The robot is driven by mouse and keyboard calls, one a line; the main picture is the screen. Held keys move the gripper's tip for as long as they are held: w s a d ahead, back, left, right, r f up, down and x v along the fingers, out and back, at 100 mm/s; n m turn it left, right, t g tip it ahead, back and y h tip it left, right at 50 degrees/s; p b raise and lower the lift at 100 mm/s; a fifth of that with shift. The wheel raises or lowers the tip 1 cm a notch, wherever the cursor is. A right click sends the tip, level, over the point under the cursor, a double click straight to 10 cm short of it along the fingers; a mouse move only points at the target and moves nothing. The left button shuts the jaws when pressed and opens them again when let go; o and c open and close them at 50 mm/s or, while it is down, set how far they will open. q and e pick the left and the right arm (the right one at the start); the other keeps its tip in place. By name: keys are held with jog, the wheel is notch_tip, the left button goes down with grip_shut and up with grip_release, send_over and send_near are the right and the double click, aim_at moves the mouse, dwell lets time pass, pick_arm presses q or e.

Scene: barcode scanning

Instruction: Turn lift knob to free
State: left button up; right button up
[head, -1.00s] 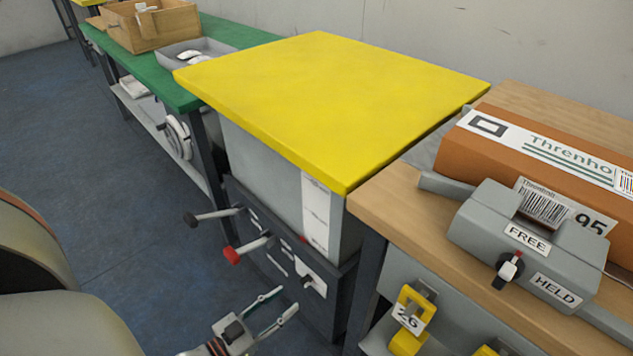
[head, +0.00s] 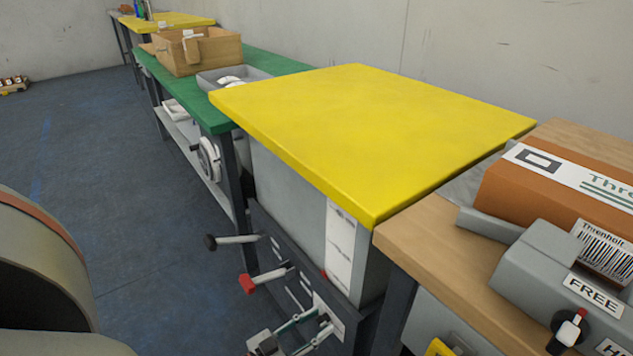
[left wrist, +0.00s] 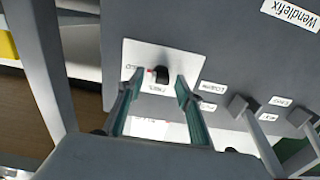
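A small black knob (left wrist: 162,74) with a red mark sits on a white plate (left wrist: 200,55) in the left wrist view. The plate is on the dark front panel (head: 290,285) under the yellow-topped lift table (head: 375,135). Small labels flank the knob but are hard to read. My left gripper (head: 322,320) is open in front of the plate. In the left wrist view its two fingers (left wrist: 158,88) stand on either side of the knob with gaps visible; depth to the knob is unclear. In the head view the fingers hide the knob. My right gripper is in neither view.
A black-ended lever (head: 211,242) and a red-ended lever (head: 247,284) stick out of the panel beside the plate. A grey device (head: 545,265) with its own knob and FREE label sits on the wooden bench (head: 425,230) at right. Open floor (head: 150,260) lies left.

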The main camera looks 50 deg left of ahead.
pick_arm(q)
grip_shut()
